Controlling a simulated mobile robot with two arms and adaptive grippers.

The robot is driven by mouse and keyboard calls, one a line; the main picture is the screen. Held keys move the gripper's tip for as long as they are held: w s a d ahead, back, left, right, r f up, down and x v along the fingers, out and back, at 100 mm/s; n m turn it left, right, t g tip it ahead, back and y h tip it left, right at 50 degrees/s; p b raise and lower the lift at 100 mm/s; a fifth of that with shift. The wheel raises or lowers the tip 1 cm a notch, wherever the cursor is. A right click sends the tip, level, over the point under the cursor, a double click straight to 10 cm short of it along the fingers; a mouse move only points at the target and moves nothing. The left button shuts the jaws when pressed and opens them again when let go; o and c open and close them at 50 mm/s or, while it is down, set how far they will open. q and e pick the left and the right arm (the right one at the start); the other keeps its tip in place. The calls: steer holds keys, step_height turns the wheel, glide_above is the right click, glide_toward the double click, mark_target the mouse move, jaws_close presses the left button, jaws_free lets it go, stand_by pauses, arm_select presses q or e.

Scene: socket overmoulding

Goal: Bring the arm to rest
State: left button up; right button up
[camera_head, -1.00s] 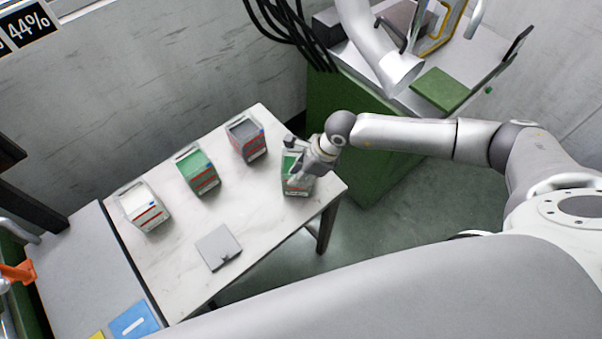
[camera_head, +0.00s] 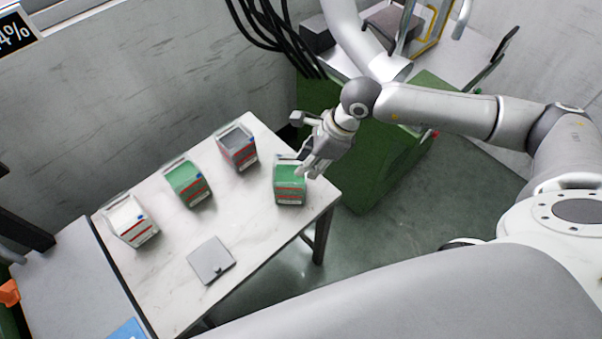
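My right arm comes in from the right, and its gripper (camera_head: 301,145) is over the far right part of the white table (camera_head: 255,228). Its two fingers look spread, with nothing seen between them. One fingertip shows just above and beside a green-filled box (camera_head: 290,183) at the table's right corner; I cannot tell whether they touch. That box stands upright on the table. My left gripper is not in view.
On the table stand a grey-filled box (camera_head: 238,147), another green-filled box (camera_head: 187,183) and a white-filled box (camera_head: 131,220). A flat grey plate (camera_head: 211,260) lies near the front. A green-sided machine (camera_head: 350,180) stands behind the gripper.

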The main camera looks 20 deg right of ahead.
steer(key=shift+v, duration=1)
